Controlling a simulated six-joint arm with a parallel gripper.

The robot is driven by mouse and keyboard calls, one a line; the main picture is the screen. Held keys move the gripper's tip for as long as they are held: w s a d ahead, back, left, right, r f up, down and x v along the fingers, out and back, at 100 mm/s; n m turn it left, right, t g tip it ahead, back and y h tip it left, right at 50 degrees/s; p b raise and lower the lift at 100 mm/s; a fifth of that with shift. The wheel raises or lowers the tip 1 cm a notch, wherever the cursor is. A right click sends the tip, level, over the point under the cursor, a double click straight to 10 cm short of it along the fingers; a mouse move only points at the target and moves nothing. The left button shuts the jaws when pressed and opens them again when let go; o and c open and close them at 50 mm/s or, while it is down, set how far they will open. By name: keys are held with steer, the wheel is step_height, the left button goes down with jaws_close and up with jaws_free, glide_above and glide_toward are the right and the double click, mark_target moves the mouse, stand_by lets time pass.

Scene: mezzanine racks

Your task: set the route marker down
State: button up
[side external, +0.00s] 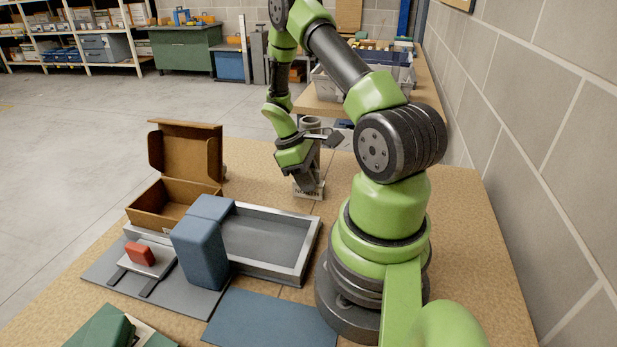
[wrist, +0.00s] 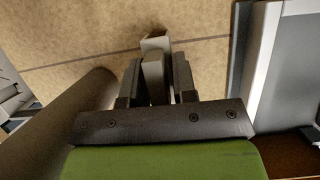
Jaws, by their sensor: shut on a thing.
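My gripper (side external: 304,178) points down over the table, behind the grey tray in the side view. In the wrist view its fingers (wrist: 155,80) are closed on a pale grey block, the route marker (wrist: 153,68). A light piece lettered "NORTH" (side external: 308,191) shows at the fingertips in the side view, low at the table surface. I cannot tell whether this lettering is on the marker, or whether the marker touches the table. A grey cylinder (side external: 311,126) stands close by the gripper. A thick grey round shape, probably the same cylinder, is at left in the wrist view (wrist: 72,118).
The shallow grey tray (side external: 302,255) is empty. Left of it are blue blocks (side external: 200,250), an open cardboard box (side external: 165,205) and a red block (side external: 140,254) on a scale-like plate. A blue mat (side external: 270,320) lies in front. Table right of the gripper is clear.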

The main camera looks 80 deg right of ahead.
steer(key=shift+f, duration=0.15)
steer(key=o, duration=0.9)
steer(key=v, duration=1.2)
steer(key=w+a+r+m+t, duration=0.1)
steer(key=w+a+r+t, duration=0.2)
steer(key=a+r, duration=0.55)
steer(key=s+a+r+m+t+y, duration=0.1)
steer(key=s+a+r+t, duration=0.3)
steer(key=a, duration=0.4)
steer(key=s+a+r+m+t+y, duration=0.1)
steer(key=s+a+r+t, duration=0.3)
steer(key=a, duration=0.4)
steer(key=shift+s+a+r+m+t, duration=0.15)
steer(key=shift+s+r+m+t, duration=0.15)
steer(key=shift+s+r+m, duration=0.25)
